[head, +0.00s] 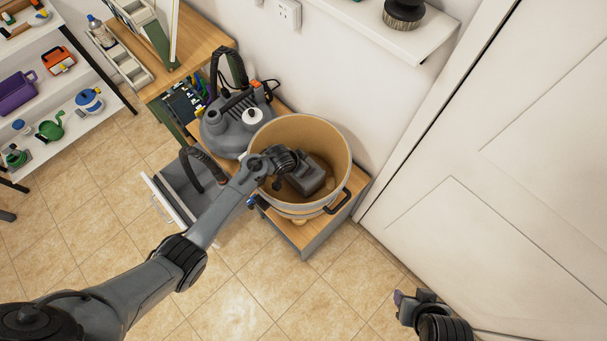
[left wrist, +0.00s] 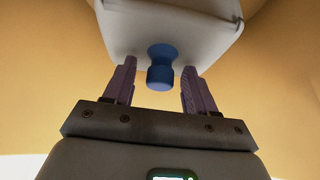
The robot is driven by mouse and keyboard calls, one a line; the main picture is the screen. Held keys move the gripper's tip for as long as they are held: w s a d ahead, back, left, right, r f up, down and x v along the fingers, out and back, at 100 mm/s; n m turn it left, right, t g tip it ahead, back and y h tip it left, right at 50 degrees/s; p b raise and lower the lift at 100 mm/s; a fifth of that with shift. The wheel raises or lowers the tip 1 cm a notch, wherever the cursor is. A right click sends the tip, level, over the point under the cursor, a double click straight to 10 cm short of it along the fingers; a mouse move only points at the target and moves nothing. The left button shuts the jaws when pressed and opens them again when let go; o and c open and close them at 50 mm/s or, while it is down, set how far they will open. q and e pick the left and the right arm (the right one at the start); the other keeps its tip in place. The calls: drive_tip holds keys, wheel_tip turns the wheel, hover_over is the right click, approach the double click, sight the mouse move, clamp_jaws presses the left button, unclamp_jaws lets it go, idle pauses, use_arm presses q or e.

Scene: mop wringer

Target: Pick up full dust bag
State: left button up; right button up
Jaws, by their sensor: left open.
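The dust bag (left wrist: 170,28) is a pale grey-white body with a blue round neck (left wrist: 160,70), at the top of the left wrist view. My left gripper (left wrist: 158,78) is open, with one purple finger on each side of the blue neck and a gap on both sides. In the head view my left gripper (head: 292,190) reaches down into the large round drum (head: 330,140) with a tan inside. The bag is hidden there behind my arm and gripper. My right gripper (head: 402,305) is at the lower right, away from the drum; its jaw opening is unclear.
A grey vacuum head (head: 225,128) with a black hose sits beside the drum. A white door (head: 520,180) is at the right. The tiled floor in front is clear.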

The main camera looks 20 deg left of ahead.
use_arm(q)
drive_tip(key=shift+f, duration=0.1)
clamp_jaws()
idle(0.3)
drive_tip(key=shift+w, duration=0.1)
idle(1.0)
